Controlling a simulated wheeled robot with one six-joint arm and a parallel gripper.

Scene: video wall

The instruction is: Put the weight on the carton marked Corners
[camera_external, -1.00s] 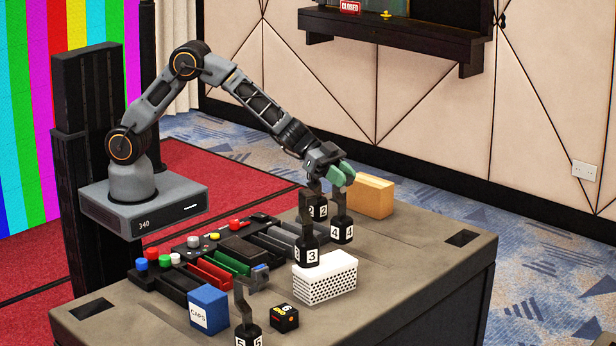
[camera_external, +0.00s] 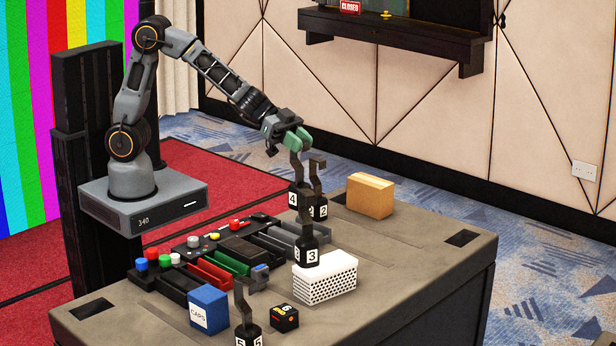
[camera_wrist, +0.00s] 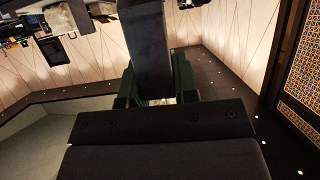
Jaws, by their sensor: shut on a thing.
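My gripper (camera_external: 297,139), with green fingertips, is shut on the hooked top of the black weight marked 4 (camera_external: 293,199), which hangs upright. In the wrist view a dark block (camera_wrist: 152,55) lies between my green fingers. Weight 2 (camera_external: 320,209) stands close beside the held weight in the picture, weight 3 (camera_external: 308,255) stands in front, and weight 5 (camera_external: 249,336) is at the near edge. A blue carton (camera_external: 208,309) reads CAPS. A tan carton (camera_external: 370,196) and a white carton with black dots (camera_external: 328,283) show no readable word; I cannot tell which is marked Corners.
A small black cube (camera_external: 285,317) sits by the blue carton. A black rack with coloured bins and knobs (camera_external: 209,272) covers the left middle of the table (camera_external: 420,259). The table's right side is clear. A dark wall shelf (camera_external: 400,35) is behind.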

